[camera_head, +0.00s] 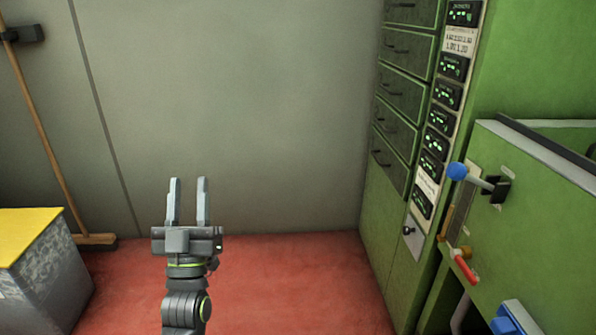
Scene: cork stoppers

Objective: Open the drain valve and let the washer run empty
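The washer (545,235) is a green metal tank on the right, cut off by the frame edge. A red-handled lever (466,268) on a brass fitting sits at its lower left corner, and looks like the drain valve. A pale pipe (460,313) shows below it. A lever with a blue ball knob (457,171) sticks out higher on the washer's front. My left gripper (188,183) points up, its two fingers apart with nothing between them, well left of the washer. My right gripper is not in view. The washer's inside is hidden.
A tall green cabinet (405,215) with dark drawers and lit displays stands left of the washer. A grey bin (45,275) with a yellow top and a broom (45,130) are at the left. A blue object (513,318) is at the bottom right. The red floor (300,280) between is clear.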

